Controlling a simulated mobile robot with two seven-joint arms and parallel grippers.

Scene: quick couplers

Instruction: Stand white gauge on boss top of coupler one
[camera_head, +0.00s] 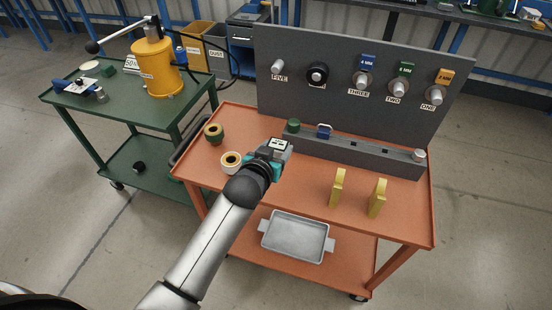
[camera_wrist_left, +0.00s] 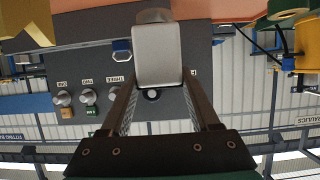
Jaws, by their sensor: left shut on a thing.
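Coupler one (camera_head: 428,91) is a silver knob on the grey panel above its ONE label. An amber block (camera_head: 444,76) marked in MM stands on top of it. Coupler one also shows upside down at the left of the left wrist view (camera_wrist_left: 62,98). My left gripper (camera_head: 279,146) is over the left end of the grey rail, well left of coupler one. In the left wrist view it is shut on a pale block (camera_wrist_left: 157,55), which looks like the white gauge. My right gripper is not in view.
The grey rail (camera_head: 370,155) holds a green piece (camera_head: 293,125), a blue piece (camera_head: 323,131) and a pale plug (camera_head: 420,155). Two yellow blocks (camera_head: 338,188) (camera_head: 377,198) stand on the orange cart. Blue and green blocks top couplers three and two (camera_head: 399,87).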

